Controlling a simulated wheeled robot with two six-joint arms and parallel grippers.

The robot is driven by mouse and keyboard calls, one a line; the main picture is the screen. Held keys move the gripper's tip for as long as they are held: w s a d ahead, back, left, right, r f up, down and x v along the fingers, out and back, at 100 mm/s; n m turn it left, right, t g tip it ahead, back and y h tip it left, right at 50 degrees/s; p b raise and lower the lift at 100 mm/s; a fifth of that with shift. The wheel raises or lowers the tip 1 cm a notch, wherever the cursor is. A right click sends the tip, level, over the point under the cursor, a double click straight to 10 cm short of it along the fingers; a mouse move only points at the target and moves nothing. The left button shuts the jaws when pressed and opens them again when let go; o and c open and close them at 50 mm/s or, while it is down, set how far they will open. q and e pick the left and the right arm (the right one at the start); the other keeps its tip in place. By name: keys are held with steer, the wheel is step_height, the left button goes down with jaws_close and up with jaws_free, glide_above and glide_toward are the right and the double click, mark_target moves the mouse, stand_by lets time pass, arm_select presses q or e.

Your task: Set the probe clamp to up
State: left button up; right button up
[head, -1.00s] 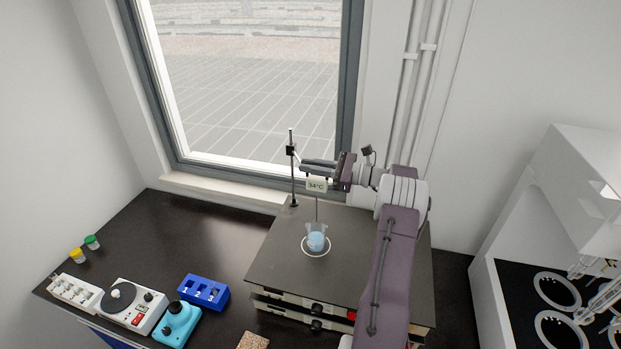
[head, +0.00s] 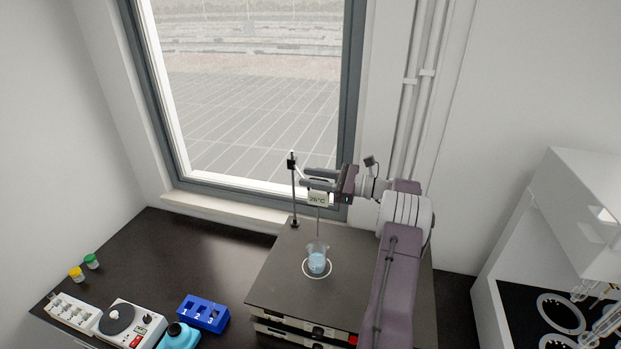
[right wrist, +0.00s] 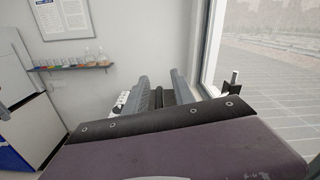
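The probe clamp stand (head: 294,195) is an upright dark rod with a black block near its top, at the back of the hot plate. The probe display (head: 317,199) reads 26°C. Its thin probe hangs down with the tip just above the glass beaker (head: 317,263) of blue liquid. My right gripper (head: 303,178) is at the clamp, just above the display, fingers pointing left towards the rod. Its fingers (right wrist: 162,82) look apart in the right wrist view, with a dark bar visible between them. My left gripper is not in view.
The beaker stands in a white ring on the dark hot plate (head: 270,285). A blue numbered rack (head: 203,313), a white device with a round plate (head: 130,325) and two small capped jars (head: 84,267) are to the left. A window is behind; a white cabinet (head: 570,220) is at right.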

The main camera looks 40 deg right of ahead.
steer(key=b+v, duration=0.3)
steer(key=v, duration=0.5)
steer(key=shift+s+d, duration=0.3)
